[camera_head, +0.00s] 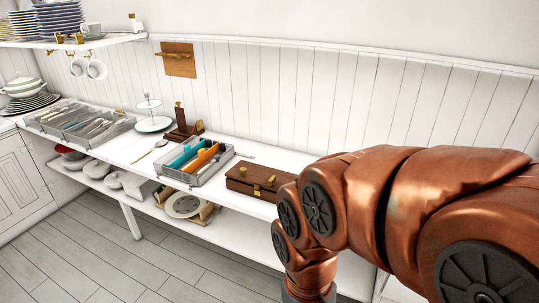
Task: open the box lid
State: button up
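A brown wooden box (248,187) with brass clasps on its front lies on the white shelf top, right of the grey tray. Its lid looks closed. Its right end is partly hidden behind my copper-coloured arm, which fills the right side of the head view. My arm bends down in front of the shelf, to the right of the box. My gripper is out of the picture below the bottom edge, so its state does not show.
A grey wire tray (196,170) with orange and teal items stands just left of the box. A small wooden stand (183,125) and a tiered white stand (152,121) are farther left. A lower shelf holds a plate (186,206). Floor (150,260) in front is clear.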

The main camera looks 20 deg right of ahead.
aim_at(248, 173)
jog(key=i, duration=1.25)
jog(key=u, duration=0.8)
